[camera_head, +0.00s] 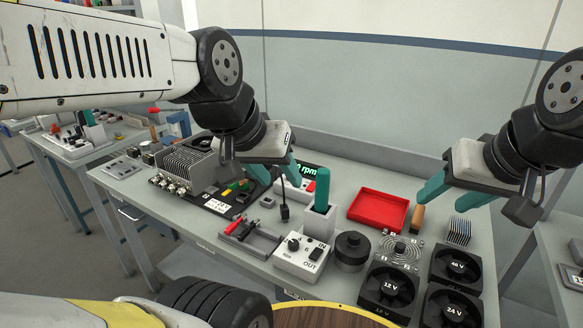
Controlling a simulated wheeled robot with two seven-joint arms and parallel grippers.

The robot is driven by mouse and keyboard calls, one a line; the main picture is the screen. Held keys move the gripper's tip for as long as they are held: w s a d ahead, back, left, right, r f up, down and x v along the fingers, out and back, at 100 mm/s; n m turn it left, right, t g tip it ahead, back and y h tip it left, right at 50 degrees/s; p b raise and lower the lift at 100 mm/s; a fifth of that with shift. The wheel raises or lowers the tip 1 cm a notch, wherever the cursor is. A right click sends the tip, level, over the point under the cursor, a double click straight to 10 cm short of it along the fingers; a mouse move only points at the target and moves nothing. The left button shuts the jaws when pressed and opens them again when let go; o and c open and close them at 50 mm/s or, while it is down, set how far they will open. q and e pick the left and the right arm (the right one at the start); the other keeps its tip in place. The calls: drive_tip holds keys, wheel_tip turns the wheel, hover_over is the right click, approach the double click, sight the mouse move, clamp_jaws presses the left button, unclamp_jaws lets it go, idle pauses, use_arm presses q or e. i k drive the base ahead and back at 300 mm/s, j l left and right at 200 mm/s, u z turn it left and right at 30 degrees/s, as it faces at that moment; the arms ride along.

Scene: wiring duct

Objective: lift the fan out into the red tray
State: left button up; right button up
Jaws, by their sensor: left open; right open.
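The red tray (378,209) lies empty on the table, right of centre. Several black fans sit at the front right: one marked 12 V (388,290), one 48 V (456,267) and one 24 V (449,307). I cannot tell which fan the task means. My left gripper (272,173) is open above the back middle of the table, near the rpm display (308,170), which it partly hides. My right gripper (452,194) is open and empty, to the right of the red tray and above the table.
A finned metal unit (187,163) stands at the left. A green-handled tool (322,188) stands upright in a grey holder. A switch box (302,257), a black round part (351,250) and a metal fan guard (400,248) crowd the front. A wooden handle (417,217) lies beside the tray.

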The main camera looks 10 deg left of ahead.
sight(202, 143)
drive_tip(key=i+j, duration=0.1)
drive_tip(key=j, duration=0.4)
drive_tip(key=i+j, duration=0.1)
drive_tip(key=j, duration=0.4)
drive_tip(key=i+j+z, duration=0.1)
drive_tip(key=j, duration=0.4)
drive_tip(key=i+j, duration=0.1)
drive_tip(key=j, duration=0.45)
drive_tip(key=i+j, duration=0.1)
drive_tip(key=j, duration=0.4)
drive_tip(key=z, duration=0.05)
